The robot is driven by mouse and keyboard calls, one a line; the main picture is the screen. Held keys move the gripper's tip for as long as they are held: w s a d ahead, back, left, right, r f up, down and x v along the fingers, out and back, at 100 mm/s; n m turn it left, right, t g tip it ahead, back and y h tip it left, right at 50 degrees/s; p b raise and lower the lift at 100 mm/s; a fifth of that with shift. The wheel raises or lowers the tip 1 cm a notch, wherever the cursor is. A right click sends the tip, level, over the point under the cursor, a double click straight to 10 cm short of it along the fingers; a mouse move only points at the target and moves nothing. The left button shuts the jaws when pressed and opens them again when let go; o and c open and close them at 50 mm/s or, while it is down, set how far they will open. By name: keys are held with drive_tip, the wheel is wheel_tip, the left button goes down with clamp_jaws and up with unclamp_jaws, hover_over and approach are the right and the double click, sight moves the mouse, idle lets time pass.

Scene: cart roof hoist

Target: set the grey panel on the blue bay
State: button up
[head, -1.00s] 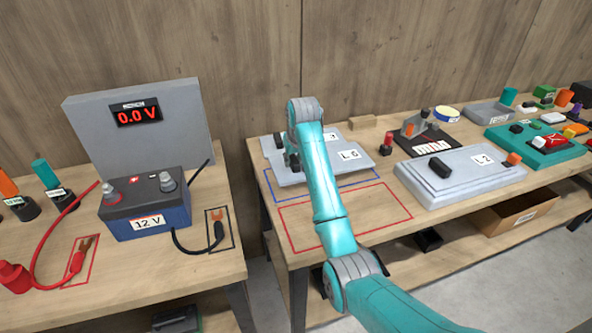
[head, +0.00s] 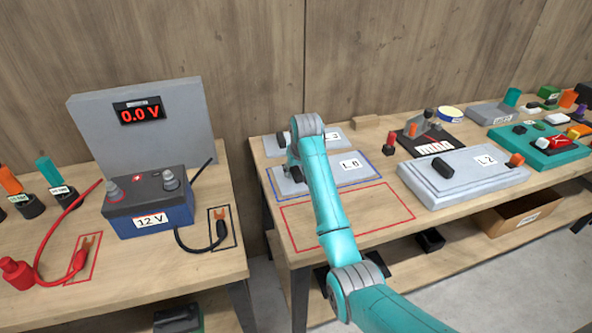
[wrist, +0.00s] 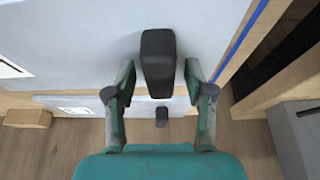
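The grey panel (head: 351,178), with a white label and a black handle, lies flat on the table inside the outline of the blue bay (head: 377,181). My arm hides part of it in the head view. In the wrist view, my gripper (wrist: 158,68) is open, with one finger on each side of the panel's black handle (wrist: 157,60) and a small gap on both sides. The blue line (wrist: 243,38) shows just beyond the panel's edge there. In the head view, my gripper (head: 294,165) is mostly hidden by the arm.
A red outlined bay (head: 400,222) in front is empty. Another grey panel (head: 335,144), labelled L3, lies right behind. A larger panel, L2 (head: 465,185), and a small red-topped post (head: 390,146) stand to the right. A battery (head: 150,207) sits on the left bench.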

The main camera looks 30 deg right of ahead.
drive_tip(key=v, duration=1.2)
idle(0.4)
